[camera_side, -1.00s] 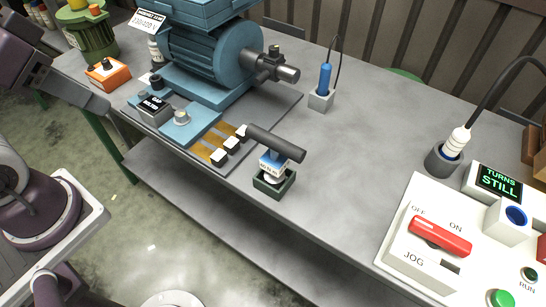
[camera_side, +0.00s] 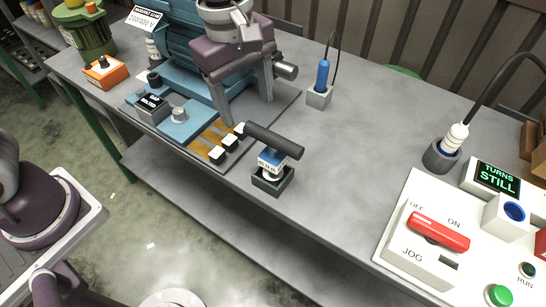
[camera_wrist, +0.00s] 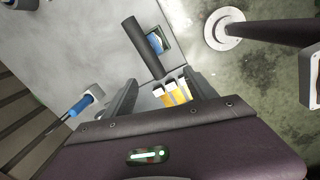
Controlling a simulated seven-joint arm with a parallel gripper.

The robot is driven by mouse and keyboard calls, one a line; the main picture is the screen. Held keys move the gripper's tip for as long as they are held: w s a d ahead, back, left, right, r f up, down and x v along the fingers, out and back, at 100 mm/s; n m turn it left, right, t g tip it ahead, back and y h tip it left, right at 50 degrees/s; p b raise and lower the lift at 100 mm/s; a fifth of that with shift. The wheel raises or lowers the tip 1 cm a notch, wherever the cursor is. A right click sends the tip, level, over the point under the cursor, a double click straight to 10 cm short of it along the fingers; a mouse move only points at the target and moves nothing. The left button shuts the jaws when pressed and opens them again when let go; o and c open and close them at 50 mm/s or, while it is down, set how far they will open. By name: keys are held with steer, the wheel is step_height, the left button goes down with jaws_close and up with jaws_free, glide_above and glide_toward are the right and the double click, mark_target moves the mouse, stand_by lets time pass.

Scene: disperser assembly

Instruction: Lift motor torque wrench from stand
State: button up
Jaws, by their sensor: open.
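The torque wrench, a T shape with a dark cylindrical handle (camera_side: 274,140) and a blue and white body (camera_side: 270,161), stands upright in a small dark green stand (camera_side: 272,183) near the table's front edge. My gripper (camera_side: 249,112) is open and empty, pointing down above the motor base, up and left of the wrench. In the wrist view the wrench handle (camera_wrist: 142,46) lies ahead of the open fingers (camera_wrist: 160,95), apart from them. The body is partly hidden by the handle there.
The blue motor (camera_side: 185,55) stands on its base behind my gripper. White-topped terminals (camera_side: 222,147) sit just left of the wrench. A blue tool in a grey holder (camera_side: 321,85) stands behind. A control panel (camera_side: 440,235) is at right. The table between is clear.

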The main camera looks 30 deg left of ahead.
mark_target(272, 134)
steer(key=d+f+n, duration=0.1)
steer(key=f, duration=0.1)
steer(key=w+d+f+n, duration=0.1)
steer(key=f, duration=0.1)
steer(key=d+f+n, duration=0.1)
steer(key=d+f, duration=0.1)
steer(key=f, duration=0.1)
steer(key=shift+w+g+y, duration=0.3)
steer(key=shift+w+g, duration=0.05)
steer(key=shift+g, duration=0.05)
steer(key=f, duration=0.6)
steer(key=shift+d+f, duration=0.2)
steer(key=shift+f, duration=0.1)
jaws_close()
